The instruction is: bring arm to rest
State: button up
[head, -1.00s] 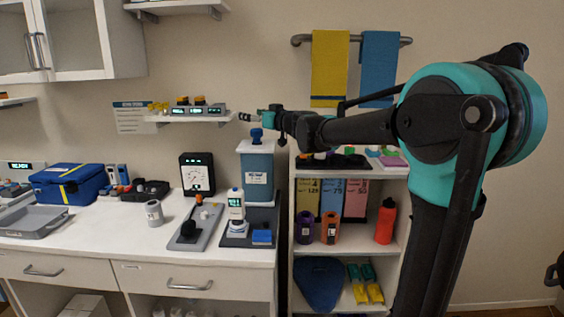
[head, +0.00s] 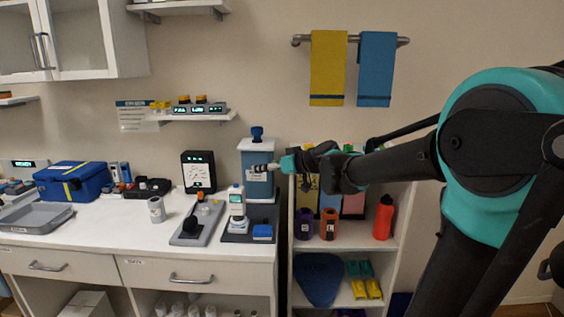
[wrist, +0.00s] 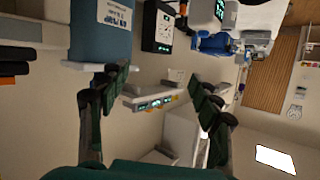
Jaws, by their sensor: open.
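My gripper (head: 262,168) is at the end of my teal and black arm, in front of the blue container (head: 258,185) at the right end of the counter in the head view. In the wrist view, my gripper (wrist: 160,95) shows its two dark fingers wide apart with nothing between them. The view there is turned on its side, with the blue container (wrist: 100,35) at upper left and the small wall shelf (wrist: 150,98) seen beyond the fingers. How far the gripper is from the blue container is unclear.
The white counter (head: 110,225) holds a blue bag (head: 72,182), a grey tray (head: 35,218), a dial meter (head: 198,172) and a white bottle (head: 237,202). An open shelf unit (head: 345,240) with bottles stands right of it. Towels (head: 328,68) hang on a rail above.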

jog(key=s+d+f+m+g+h, duration=0.2)
jog(key=s+d+f+m+h, duration=0.2)
jog(key=s+d+f, duration=0.8)
jog(key=s+d+f+m+g+h, duration=0.3)
jog(key=s+d+f+h, duration=0.3)
jog(key=s+d+f, duration=0.5)
jog(key=s+f+m, duration=0.1)
jog(key=s+f, duration=0.3)
jog(key=f, duration=0.2)
jog(key=shift+d, duration=0.35)
jog(key=shift+w+r, duration=0.1)
dwell(1.1)
